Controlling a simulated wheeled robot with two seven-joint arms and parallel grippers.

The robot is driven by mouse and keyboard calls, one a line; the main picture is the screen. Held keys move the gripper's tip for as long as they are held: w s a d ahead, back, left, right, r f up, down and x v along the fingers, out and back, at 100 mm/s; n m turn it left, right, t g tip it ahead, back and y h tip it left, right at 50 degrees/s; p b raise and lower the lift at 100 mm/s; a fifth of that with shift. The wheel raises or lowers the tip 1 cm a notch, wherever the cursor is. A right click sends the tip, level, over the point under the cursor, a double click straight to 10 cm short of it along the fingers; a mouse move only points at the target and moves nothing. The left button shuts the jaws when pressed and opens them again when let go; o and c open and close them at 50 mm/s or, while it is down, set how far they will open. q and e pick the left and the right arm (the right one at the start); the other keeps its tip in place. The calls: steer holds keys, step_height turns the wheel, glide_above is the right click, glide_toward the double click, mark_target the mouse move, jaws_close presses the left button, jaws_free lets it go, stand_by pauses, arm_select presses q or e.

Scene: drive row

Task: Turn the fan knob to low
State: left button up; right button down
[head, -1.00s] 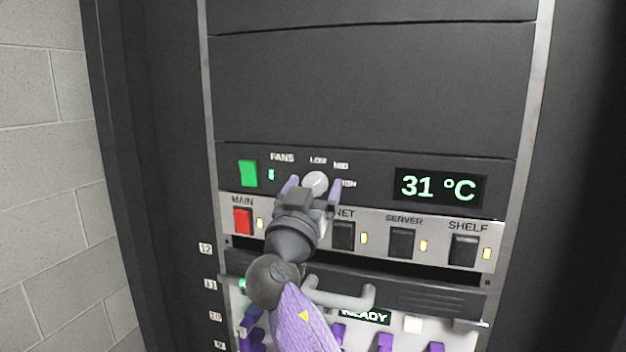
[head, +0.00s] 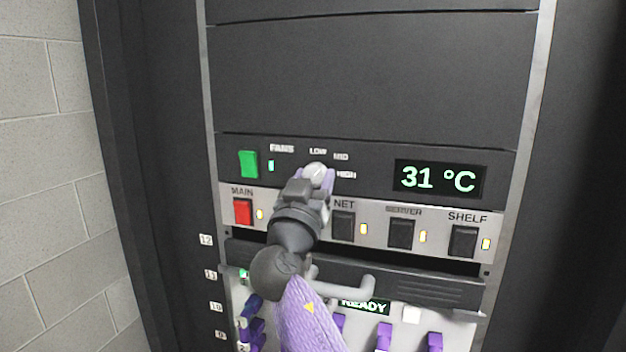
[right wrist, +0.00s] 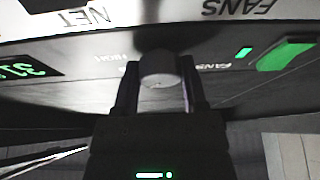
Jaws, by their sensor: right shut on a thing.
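My right gripper (head: 316,180) is shut on the knob, one finger at each side. In the right wrist view the knob (right wrist: 160,70) sits between the two fingers (right wrist: 158,90). Which label the knob points to is hidden or too small to tell. My left gripper is not in view.
A green switch (head: 248,164) is left of the knob, and a display (head: 438,180) reading 31 °C is to the right. Below are a red MAIN switch (head: 243,212), black NET (head: 343,226), SERVER (head: 401,233) and SHELF (head: 464,241) switches, and a grey handle (head: 350,288).

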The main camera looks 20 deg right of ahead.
steer(key=n+y+p, duration=0.1)
steer(key=n, duration=0.2)
steer(key=shift+r+t, duration=0.1)
steer(key=shift+t, duration=0.3)
steer(key=n+y+p, duration=0.1)
steer(key=n, duration=0.1)
steer(key=shift+d+r+n+y+p, duration=0.1)
steer(key=shift+n+y+p, duration=0.2)
steer(key=shift+y, duration=0.1)
steer(key=n+y+p, duration=0.1)
steer(key=n+p, duration=0.2)
steer(key=shift+s+n+y, duration=0.1)
steer(key=shift+n+y, duration=0.2)
steer(key=shift+n, duration=0.1)
steer(key=shift+n+y+p, duration=0.4)
steer(key=shift+n+p, duration=0.6)
steer(key=shift+c, duration=0.7)
jaws_free()
